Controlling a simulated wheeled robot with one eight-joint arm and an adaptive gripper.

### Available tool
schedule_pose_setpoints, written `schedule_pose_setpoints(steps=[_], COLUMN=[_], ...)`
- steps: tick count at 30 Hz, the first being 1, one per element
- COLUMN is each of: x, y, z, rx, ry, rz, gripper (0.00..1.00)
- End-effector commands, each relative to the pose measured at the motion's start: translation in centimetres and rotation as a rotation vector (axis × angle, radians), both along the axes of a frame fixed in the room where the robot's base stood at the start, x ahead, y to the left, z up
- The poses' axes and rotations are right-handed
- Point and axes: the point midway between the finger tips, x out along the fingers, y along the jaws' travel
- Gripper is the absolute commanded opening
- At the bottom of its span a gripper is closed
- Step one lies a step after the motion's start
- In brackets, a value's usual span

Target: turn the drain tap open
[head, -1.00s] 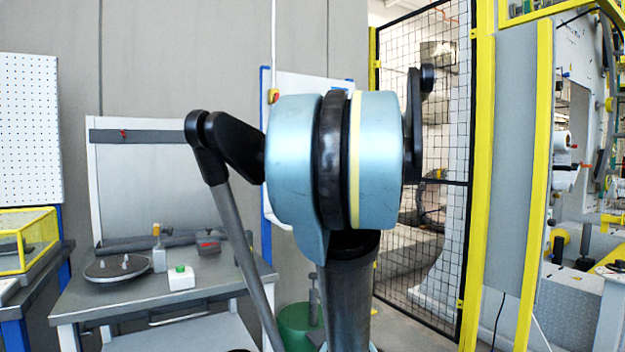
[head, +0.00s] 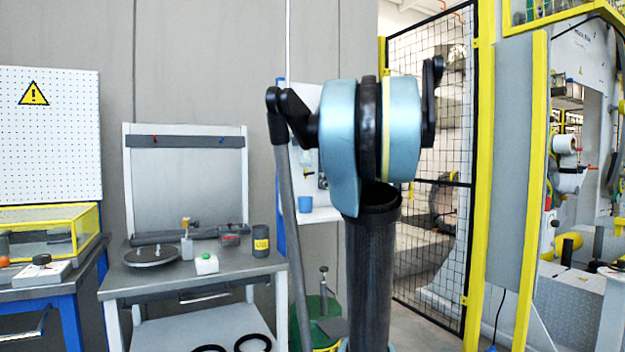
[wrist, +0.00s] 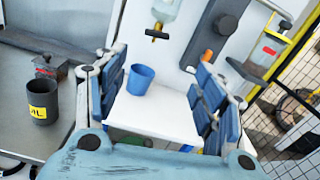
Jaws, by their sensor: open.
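In the wrist view my gripper (wrist: 160,68) is open, with blue-padded fingers left and right and nothing between them. A clear bottle (wrist: 168,8) hangs on a white board beyond the fingertips. A black tap handle (wrist: 157,34) lies crosswise below it, apart from the fingers. A blue cup (wrist: 140,79) stands on a white shelf (wrist: 155,118) under this tap, seen between the fingers.
An orange object (wrist: 207,56) is near the right finger. A mesh fence (head: 430,240) stands right of my arm. A green drum (head: 318,315) is on the floor.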

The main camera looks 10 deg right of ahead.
Motion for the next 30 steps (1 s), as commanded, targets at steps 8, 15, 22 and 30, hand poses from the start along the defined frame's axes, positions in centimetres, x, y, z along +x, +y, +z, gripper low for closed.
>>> schedule_pose_setpoints(steps=[8, 15, 22, 30], x=[3.3, 6.7, 9.9, 13.6], y=[1.8, 3.0, 4.0, 5.2], z=[0.0, 0.0, 0.0, 0.0], rx=[0.000, 0.000, 0.000, 0.000], ry=[0.000, 0.000, 0.000, 0.000], rz=[0.011, 0.011, 0.011, 0.010], gripper=[0.63, 0.63, 0.63, 0.63])
